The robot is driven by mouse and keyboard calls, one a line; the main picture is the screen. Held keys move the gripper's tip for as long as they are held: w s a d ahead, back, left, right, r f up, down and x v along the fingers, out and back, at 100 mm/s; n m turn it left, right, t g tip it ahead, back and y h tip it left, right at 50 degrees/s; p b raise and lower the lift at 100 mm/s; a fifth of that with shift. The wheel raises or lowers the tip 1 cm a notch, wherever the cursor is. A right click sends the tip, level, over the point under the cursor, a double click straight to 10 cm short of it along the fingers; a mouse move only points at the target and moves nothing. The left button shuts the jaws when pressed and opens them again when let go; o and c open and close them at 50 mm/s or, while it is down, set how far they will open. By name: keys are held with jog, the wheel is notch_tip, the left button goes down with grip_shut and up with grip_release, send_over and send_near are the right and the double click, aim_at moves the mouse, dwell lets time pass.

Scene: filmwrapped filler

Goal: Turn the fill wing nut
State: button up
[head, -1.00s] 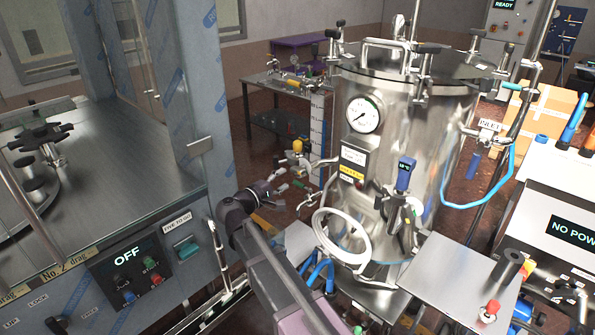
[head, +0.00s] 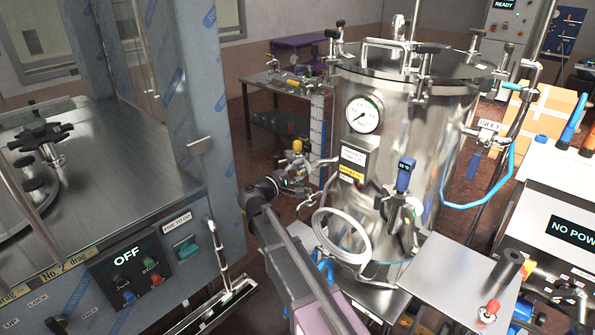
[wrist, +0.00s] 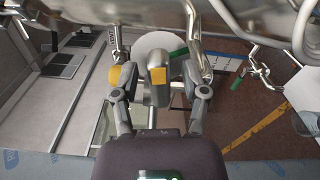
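My gripper (wrist: 159,72) is open in the wrist view, its two dark fingers spread. Between them stands a rounded grey piece with an orange-yellow patch (wrist: 158,88), with visible gaps on both sides. It may be the fill wing nut, but I cannot tell for sure, nor how deep it sits between the fingers. A pale round disc (wrist: 168,44) is behind it. In the head view my gripper (head: 292,180) is small, left of the steel tank (head: 425,140), just below a fitting with a yellow knob (head: 298,146). Its fingers are hard to make out there.
A cabinet with an OFF panel (head: 127,275) stands left. A steel bench (head: 262,88) is behind. Steel pipes (wrist: 192,35) run close above my gripper in the wrist view.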

grip_shut()
jog(key=shift+m, duration=0.4)
jog(key=m, duration=1.3)
dwell(0.4)
jog(key=shift+o, duration=0.8)
grip_release()
